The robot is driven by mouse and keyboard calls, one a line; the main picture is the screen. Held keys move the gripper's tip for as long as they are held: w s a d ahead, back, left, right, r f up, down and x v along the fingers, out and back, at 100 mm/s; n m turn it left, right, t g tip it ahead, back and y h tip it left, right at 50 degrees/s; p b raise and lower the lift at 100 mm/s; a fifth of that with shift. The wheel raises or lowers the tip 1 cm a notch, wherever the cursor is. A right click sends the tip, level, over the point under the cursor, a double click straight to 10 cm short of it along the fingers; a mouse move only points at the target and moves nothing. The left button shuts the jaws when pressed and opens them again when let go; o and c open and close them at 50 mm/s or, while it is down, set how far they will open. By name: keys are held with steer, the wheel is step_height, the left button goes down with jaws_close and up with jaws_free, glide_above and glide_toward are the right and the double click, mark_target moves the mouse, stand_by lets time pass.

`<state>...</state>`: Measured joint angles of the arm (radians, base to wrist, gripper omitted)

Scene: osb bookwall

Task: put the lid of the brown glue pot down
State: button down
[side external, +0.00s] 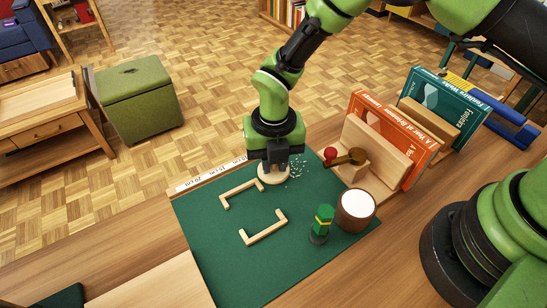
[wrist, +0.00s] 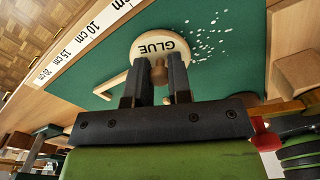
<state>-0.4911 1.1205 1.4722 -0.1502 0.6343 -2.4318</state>
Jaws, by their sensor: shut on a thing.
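The lid (side external: 273,175) is a pale round wooden disc marked GLUE, with a small knob; it also shows in the wrist view (wrist: 143,48). My gripper (side external: 275,163) is shut on the lid's knob, as the wrist view shows between the fingers (wrist: 160,78). The lid is over the back edge area of the green mat, at or just above its surface; I cannot tell whether it touches. The brown glue pot (side external: 346,217) stands lidless on the mat's right side, with white glue inside.
White specks (side external: 297,168) lie on the mat beside the lid. Two pale wooden corner pieces (side external: 241,193) (side external: 265,227) lie at the mat's middle. A green-and-black item (side external: 323,220) stands near the pot. A wooden holder with orange books (side external: 400,130) is behind right. The mat's front (side external: 235,275) is clear.

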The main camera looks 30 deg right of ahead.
steer(key=shift+f, duration=0.15)
steer(key=c, duration=1)
jaws_free()
steer(key=shift+c, duration=0.2)
